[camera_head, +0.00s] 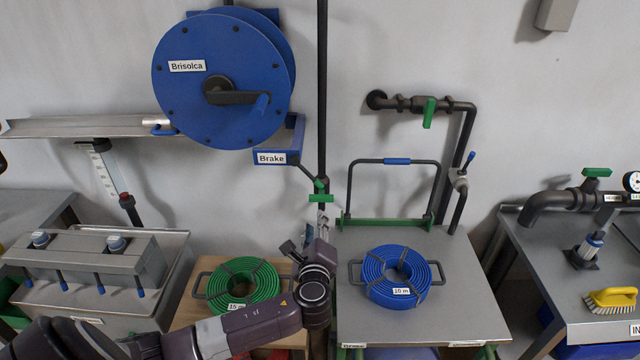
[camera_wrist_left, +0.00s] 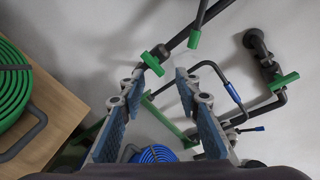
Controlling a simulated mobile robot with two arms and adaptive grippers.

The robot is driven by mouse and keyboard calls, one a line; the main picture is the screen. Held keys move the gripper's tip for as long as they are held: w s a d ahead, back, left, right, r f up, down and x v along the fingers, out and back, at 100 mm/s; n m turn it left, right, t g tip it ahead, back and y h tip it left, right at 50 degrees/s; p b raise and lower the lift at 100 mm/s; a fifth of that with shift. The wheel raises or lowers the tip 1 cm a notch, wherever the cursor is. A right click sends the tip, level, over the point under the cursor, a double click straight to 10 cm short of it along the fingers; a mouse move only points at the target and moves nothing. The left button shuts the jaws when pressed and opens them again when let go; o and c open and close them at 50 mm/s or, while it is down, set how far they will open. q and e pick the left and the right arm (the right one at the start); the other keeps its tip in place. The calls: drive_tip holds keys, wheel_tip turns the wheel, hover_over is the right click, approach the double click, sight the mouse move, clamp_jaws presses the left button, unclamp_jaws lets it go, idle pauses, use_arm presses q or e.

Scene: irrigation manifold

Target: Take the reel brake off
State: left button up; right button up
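The blue reel (camera_head: 222,85) marked "Brisolca" hangs on the wall with a black crank. Below it is a blue bracket (camera_head: 294,140) labelled "Brake". A dark brake lever (camera_head: 306,172) slopes down right from it to a green end near the vertical pipe. In the left wrist view the lever's green end (camera_wrist_left: 194,39) shows beyond the fingertips. My left gripper (camera_head: 317,226) points up just below the lever and a green pipe handle (camera_head: 321,198). In the left wrist view my left gripper (camera_wrist_left: 160,82) is open, with nothing between its fingers. My right gripper is not in view.
The green pipe handle (camera_wrist_left: 155,60) is close to the left finger in the wrist view. A black frame with a blue grip (camera_head: 397,161) stands at right. A green hose coil (camera_head: 243,283) and a blue coil (camera_head: 397,275) lie on tables below.

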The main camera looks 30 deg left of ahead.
sight(319, 186)
use_arm(q)
drive_tip(key=shift+w+a+r+m+t+y+p, duration=0.15)
drive_tip(key=shift+w+a+r+m+t+p, duration=0.25)
drive_tip(key=shift+w+a+r, duration=0.85)
drive_tip(key=shift+w+a+r+m+t+y+p, duration=0.15)
drive_tip(key=shift+w+a+r+m, duration=0.35)
drive_tip(key=shift+w, duration=1.4)
drive_tip(key=shift+w+a+r+m+t+y+p, duration=0.1)
drive_tip(key=shift+w+a+r+m+t+p, duration=0.25)
drive_tip(key=shift+w+a+r, duration=0.9)
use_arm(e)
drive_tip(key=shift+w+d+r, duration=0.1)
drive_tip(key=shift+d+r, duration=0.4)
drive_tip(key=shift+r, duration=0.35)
use_arm(q)
drive_tip(key=shift+w+d+f, duration=0.35)
drive_tip(key=shift+d+f, duration=0.05)
clamp_jaws()
